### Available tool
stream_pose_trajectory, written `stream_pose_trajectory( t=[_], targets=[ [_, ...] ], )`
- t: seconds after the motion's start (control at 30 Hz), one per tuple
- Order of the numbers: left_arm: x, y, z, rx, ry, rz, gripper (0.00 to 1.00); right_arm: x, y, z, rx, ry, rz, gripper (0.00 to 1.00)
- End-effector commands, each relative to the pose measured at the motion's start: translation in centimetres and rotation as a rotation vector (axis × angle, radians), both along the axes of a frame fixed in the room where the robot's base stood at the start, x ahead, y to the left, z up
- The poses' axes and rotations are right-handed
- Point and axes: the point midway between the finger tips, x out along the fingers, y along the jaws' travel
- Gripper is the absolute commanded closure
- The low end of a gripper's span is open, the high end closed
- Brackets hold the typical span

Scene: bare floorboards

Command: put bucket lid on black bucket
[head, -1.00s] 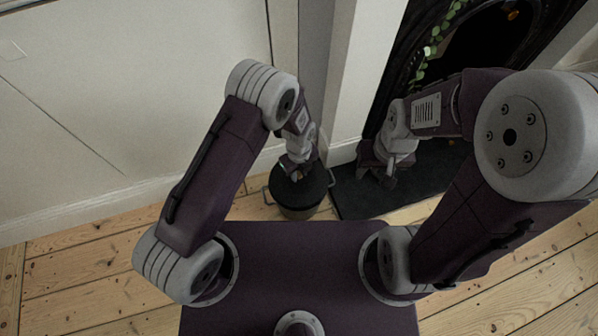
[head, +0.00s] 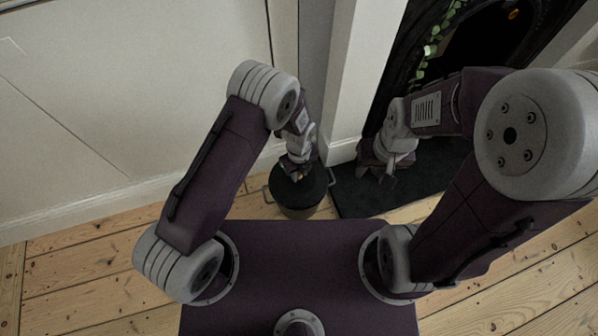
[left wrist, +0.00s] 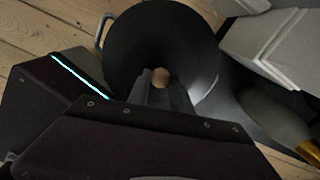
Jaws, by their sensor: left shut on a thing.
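The black bucket (head: 300,212) stands on the floorboards in front of my base, near the wall corner, with a handle on each side. The round dark bucket lid (head: 317,185) is at its top. In the left wrist view the lid (left wrist: 135,45) is a black disc with a small wooden knob (left wrist: 160,76). My left gripper (head: 298,176) is over the lid, shut on its knob; the fingers (left wrist: 161,84) show around it. I cannot tell whether the lid is fully seated on the rim. My right gripper (head: 388,178) hangs to the right, away from the bucket; its jaws are unclear.
A dark hearth slab (head: 365,200) lies right of the bucket, before a black fireplace (head: 480,50) with a green garland. A white wall and skirting (head: 110,210) run behind on the left. Bare floorboards (head: 90,260) at the left are free.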

Motion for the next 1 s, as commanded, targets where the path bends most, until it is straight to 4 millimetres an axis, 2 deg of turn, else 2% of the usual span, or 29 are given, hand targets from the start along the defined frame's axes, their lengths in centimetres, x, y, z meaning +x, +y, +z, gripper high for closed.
stream_pose_trajectory(
  t=[0.7, 0.73, 0.8, 1.0],
  targets=[
    [0.0, 0.0, -1.1, 0.000, 0.000, 0.000, 1.00, 0.0, 0.0, -0.6, 0.000, 0.000, 0.000, 0.62],
    [0.0, 0.0, -1.1, 0.000, 0.000, 0.000, 0.69, 0.0, 0.0, -0.6, 0.000, 0.000, 0.000, 0.62],
    [0.0, 0.0, -1.1, 0.000, 0.000, 0.000, 0.49, 0.0, 0.0, -0.6, 0.000, 0.000, 0.000, 0.62],
    [0.0, 0.0, -1.1, 0.000, 0.000, 0.000, 0.49, 0.0, 0.0, -0.6, 0.000, 0.000, 0.000, 0.62]
  ],
)
